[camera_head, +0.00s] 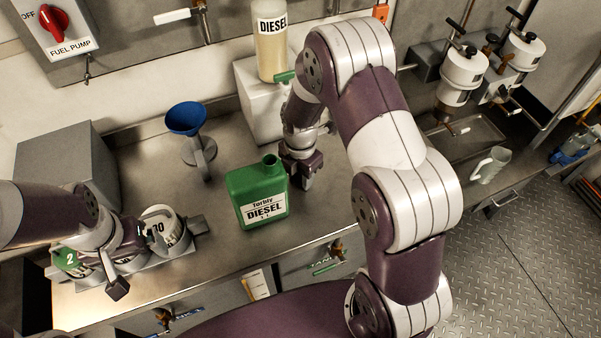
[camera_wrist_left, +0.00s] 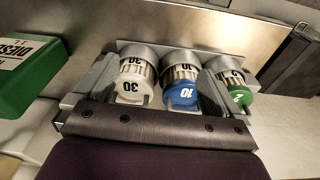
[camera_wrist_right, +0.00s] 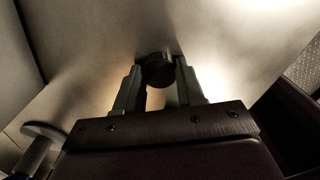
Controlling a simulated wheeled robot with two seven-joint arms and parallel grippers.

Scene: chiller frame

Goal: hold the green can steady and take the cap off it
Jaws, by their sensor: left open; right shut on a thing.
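The green can (camera_head: 258,200), labelled DIESEL, stands upright on the metal bench, its neck (camera_head: 270,160) bare at the top. It also shows at the left edge of the left wrist view (camera_wrist_left: 30,85). My right gripper (camera_head: 301,178) is just right of the can and apart from its neck. In the right wrist view it is shut on a dark round cap (camera_wrist_right: 157,70). My left gripper (camera_wrist_left: 152,85) is open, left of the can, over a rack of jars marked 30 (camera_wrist_left: 132,88), 10 (camera_wrist_left: 180,93) and 2 (camera_wrist_left: 238,97). It does not touch the can.
A blue funnel (camera_head: 186,118) on a stand is behind the can to the left. A pale block (camera_head: 255,95) carrying a clear DIESEL jar (camera_head: 271,50) stands at the back. A grey box (camera_head: 65,165) is at the left. Bench space between rack and can is clear.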

